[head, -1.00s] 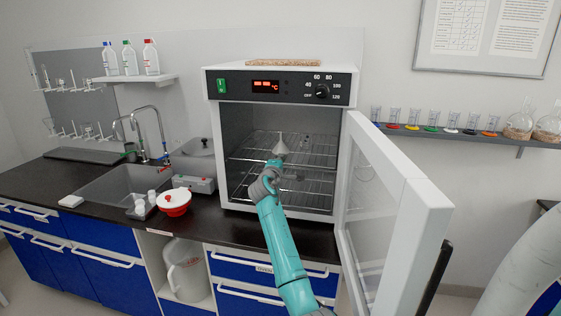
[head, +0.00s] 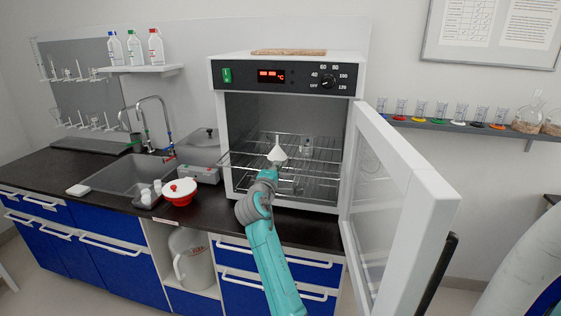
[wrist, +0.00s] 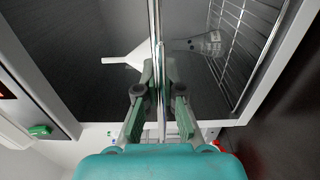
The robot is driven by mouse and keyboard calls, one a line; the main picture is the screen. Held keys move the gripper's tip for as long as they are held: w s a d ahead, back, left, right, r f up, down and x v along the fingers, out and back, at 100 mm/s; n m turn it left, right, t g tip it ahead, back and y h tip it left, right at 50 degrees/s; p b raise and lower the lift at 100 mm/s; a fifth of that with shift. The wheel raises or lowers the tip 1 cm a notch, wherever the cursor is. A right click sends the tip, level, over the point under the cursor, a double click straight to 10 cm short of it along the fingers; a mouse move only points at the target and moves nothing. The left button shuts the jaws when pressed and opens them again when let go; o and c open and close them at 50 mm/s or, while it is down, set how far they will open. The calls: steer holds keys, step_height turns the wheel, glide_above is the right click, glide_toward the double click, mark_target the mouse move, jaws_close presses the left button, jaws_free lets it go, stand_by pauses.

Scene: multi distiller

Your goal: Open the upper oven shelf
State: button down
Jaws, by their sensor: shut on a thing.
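The oven (head: 285,75) stands on the bench with its door open to the right. Its upper shelf (head: 322,156) is a wire rack that sticks out a little past the oven opening. My gripper (head: 270,172) is at the middle of the shelf's front edge, its fingers mostly hidden by my arm. In the wrist view my gripper (wrist: 160,80) is shut with a finger on each side of the shelf's front wires. A white funnel (head: 277,152) and a small clear flask (head: 307,146) stand on the rack. They also show in the wrist view as funnel (wrist: 130,59) and flask (wrist: 207,43).
The glazed oven door (head: 395,190) stands open at the right, close to my arm. A lower rack (head: 310,188) lies below inside. A red bowl with a white lid (head: 180,191) and white cups (head: 148,194) are on the bench at left, near the sink (head: 125,176).

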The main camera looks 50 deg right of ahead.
steer(key=shift+v, duration=1.85)
steer(key=c, duration=1.3)
jaws_free()
steer(key=v, duration=1.2)
steer(key=shift+f, duration=0.1)
